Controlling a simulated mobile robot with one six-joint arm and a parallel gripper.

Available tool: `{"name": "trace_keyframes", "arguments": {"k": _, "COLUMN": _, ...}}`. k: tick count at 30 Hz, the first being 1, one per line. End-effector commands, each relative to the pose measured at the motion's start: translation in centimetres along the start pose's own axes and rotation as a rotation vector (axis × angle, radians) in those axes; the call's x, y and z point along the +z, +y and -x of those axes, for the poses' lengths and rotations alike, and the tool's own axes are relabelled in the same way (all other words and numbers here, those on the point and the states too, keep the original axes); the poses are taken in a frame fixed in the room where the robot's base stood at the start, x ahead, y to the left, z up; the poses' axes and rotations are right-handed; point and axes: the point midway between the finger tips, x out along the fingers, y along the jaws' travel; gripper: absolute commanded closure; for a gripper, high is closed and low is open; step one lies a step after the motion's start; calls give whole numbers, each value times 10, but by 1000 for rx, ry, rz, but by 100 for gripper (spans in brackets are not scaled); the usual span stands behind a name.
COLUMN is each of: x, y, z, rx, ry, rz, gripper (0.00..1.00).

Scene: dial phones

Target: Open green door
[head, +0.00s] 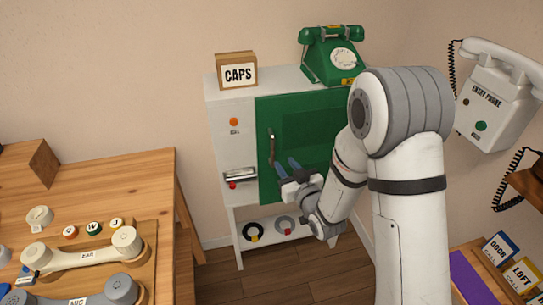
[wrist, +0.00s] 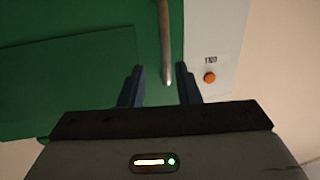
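The green door (head: 302,112) is on the front of a white cabinet and looks closed in the head view. It also fills the upper left of the wrist view (wrist: 75,75). Its upright metal handle (head: 271,148) is near the door's left edge in the head view. The handle also shows in the wrist view (wrist: 166,45), its end lying between the fingers. My gripper (head: 287,168) is open, with its blue fingers close to the handle's lower end. In the wrist view the fingers (wrist: 160,86) stand apart on both sides of the handle, with gaps, so no grip shows.
The white cabinet (head: 227,112) has an orange button (head: 234,122) left of the door. A green dial phone (head: 333,56) and a CAPS box (head: 237,71) stand on top. A wooden table (head: 110,192) is left; a white entry phone (head: 498,98) hangs right.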

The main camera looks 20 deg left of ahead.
Motion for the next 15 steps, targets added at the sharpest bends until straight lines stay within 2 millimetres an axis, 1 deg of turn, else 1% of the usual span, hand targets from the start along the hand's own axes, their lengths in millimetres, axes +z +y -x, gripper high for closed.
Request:
{"name": "trace_keyframes", "arguments": {"k": 1, "x": 4, "y": -4, "z": -1, "rx": -10, "ry": 14, "rz": -3, "gripper": 70}}
{"name": "trace_keyframes", "arguments": {"k": 5, "x": 3, "y": -8, "z": -9, "rx": -21, "ry": 36, "rz": -5, "gripper": 70}}
{"name": "trace_keyframes", "arguments": {"k": 15, "x": 0, "y": -10, "z": -61, "rx": -21, "ry": 35, "rz": -5, "gripper": 70}}
